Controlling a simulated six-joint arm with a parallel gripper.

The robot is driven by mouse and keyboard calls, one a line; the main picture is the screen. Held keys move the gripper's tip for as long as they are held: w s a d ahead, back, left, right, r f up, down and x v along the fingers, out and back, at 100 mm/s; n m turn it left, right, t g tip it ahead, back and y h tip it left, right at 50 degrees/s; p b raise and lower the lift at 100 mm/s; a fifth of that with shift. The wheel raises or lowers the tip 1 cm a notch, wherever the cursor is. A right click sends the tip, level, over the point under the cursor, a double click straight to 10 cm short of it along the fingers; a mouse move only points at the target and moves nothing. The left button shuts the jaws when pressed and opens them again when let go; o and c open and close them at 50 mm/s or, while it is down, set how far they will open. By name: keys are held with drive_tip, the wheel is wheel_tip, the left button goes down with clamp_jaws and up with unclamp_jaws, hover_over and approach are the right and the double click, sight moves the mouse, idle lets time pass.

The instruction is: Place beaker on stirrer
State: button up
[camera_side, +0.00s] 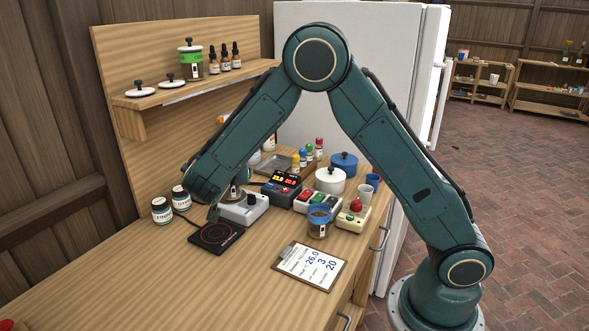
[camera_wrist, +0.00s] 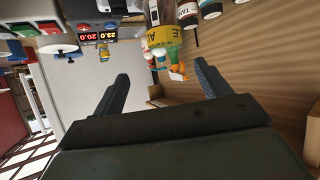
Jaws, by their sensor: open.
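A glass vessel with brown contents (camera_side: 234,194), apparently the beaker, shows only in part behind my arm in the side view. It seems to stand on the grey-white stirrer (camera_side: 246,209) with a black knob; the contact is hidden. In the wrist view a glass vessel with a yellow label (camera_wrist: 162,36) is at the top, beyond my fingertips; I cannot tell if it is the same one. My gripper (camera_wrist: 162,82) is open with nothing between its fingers. In the side view it is low at the stirrer's left, mostly hidden by my wrist.
A black pad with a red ring (camera_side: 216,236) lies in front of the stirrer. Two jars (camera_side: 162,210) stand left. A clipboard (camera_side: 309,266) lies in front.

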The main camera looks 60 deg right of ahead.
drive_tip(key=s+a+r+n+y, duration=0.2)
drive_tip(key=s+r+n+y, duration=0.1)
drive_tip(key=s, duration=0.8)
drive_tip(key=s+a+r+n+g+y, duration=0.1)
drive_tip(key=s+r+n+y, duration=0.3)
drive_tip(key=s, duration=0.7)
drive_tip(key=s+a+r+n+y, duration=0.2)
drive_tip(key=s+r+n+y, duration=0.1)
drive_tip(key=s, duration=0.8)
drive_tip(key=shift+a+r+n, duration=0.3)
drive_tip(key=shift+a+n, duration=0.05)
drive_tip(key=shift+n, duration=0.25)
drive_tip(key=shift+c, duration=0.5)
